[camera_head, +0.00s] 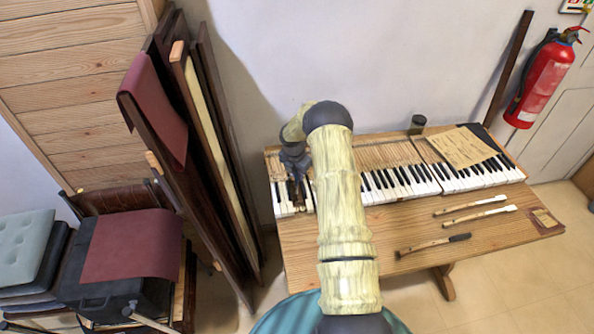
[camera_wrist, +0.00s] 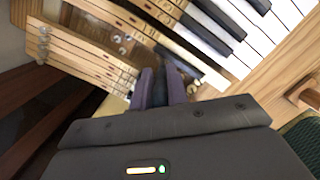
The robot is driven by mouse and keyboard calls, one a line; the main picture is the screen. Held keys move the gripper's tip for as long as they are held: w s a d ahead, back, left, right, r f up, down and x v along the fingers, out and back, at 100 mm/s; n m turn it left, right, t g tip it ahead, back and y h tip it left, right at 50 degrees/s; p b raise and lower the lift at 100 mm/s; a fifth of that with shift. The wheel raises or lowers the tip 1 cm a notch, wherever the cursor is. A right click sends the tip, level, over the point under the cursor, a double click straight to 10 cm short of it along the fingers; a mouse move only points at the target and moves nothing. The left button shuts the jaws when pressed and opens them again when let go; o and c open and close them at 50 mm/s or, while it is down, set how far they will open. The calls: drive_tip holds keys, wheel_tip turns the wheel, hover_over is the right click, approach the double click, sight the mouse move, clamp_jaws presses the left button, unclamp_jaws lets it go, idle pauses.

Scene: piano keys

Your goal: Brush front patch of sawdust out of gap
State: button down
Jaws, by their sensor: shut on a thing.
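The keyboard (camera_head: 425,178) lies along the wooden bench, and its left part has an open section of bare wooden key levers (camera_head: 385,153). My gripper (camera_head: 298,190) is low over the left end of the keys, partly hidden by my arm. In the wrist view my gripper (camera_wrist: 163,90) has its purple fingers shut on a slim dark tool (camera_wrist: 174,72), whose tip points at the gap in the keys. I cannot tell the tool's tip clearly. Small pale and grey round bits (camera_wrist: 122,40) show in the gap (camera_wrist: 135,42) between wooden levers. I cannot make out the front sawdust patch for certain.
Two pale-tipped tools (camera_head: 470,201) (camera_head: 480,215) and a dark-tipped one (camera_head: 432,245) lie on the bench (camera_head: 390,225) at the right. Leaning panels (camera_head: 215,150) stand close at left.

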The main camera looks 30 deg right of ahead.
drive_tip(key=shift+s, duration=0.15)
drive_tip(key=shift+s+a+p, duration=0.3)
drive_tip(key=shift+s+p, duration=0.15)
drive_tip(key=shift+s, duration=0.35)
drive_tip(key=shift+w, duration=0.1)
drive_tip(key=shift+w+d+b, duration=0.3)
drive_tip(key=shift+w+b, duration=0.25)
drive_tip(key=shift+w, duration=0.35)
drive_tip(key=shift+w, duration=0.15)
drive_tip(key=shift+w+d+b, duration=0.3)
drive_tip(key=shift+w+b, duration=0.45)
drive_tip(key=shift+w, duration=0.05)
drive_tip(key=shift+w+d+b, duration=0.25)
drive_tip(key=shift+w+b, duration=0.5)
drive_tip(key=shift+w, duration=0.2)
